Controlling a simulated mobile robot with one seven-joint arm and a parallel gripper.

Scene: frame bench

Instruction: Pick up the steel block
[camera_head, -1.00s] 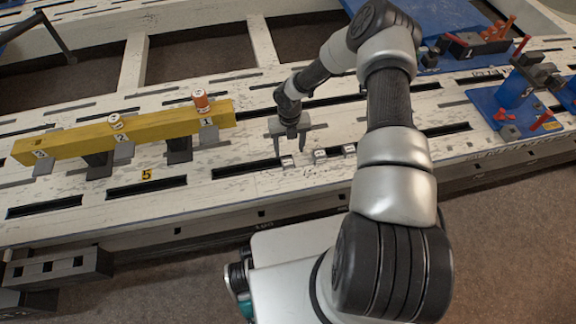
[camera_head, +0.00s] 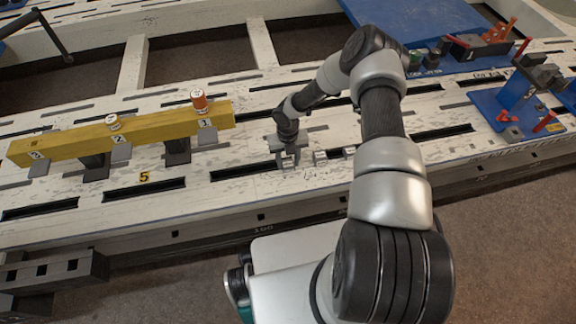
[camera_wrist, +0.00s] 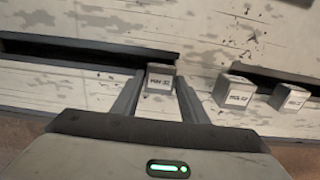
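Three small grey metal-looking blocks stand in a row on the pale bench; their labels are too small to read surely, so I cannot tell which one the task calls the steel block. The left block (camera_head: 289,162) is at my gripper (camera_head: 288,152). In the wrist view this block (camera_wrist: 160,78) stands between the two fingertips of my gripper (camera_wrist: 159,82), with narrow gaps on both sides. My gripper is open around it. The middle block (camera_head: 320,156) and the right block (camera_head: 349,151) also show in the wrist view, right of my gripper, as the middle (camera_wrist: 235,91) and right (camera_wrist: 288,97) blocks.
The pale slotted bench (camera_head: 225,179) has long dark slots beside the blocks. A yellow beam (camera_head: 75,142) on dark supports stands at the left, with an orange-and-white cylinder (camera_head: 199,101) and a pale cylinder (camera_head: 113,122) on it. Blue fixtures (camera_head: 510,95) stand at the right.

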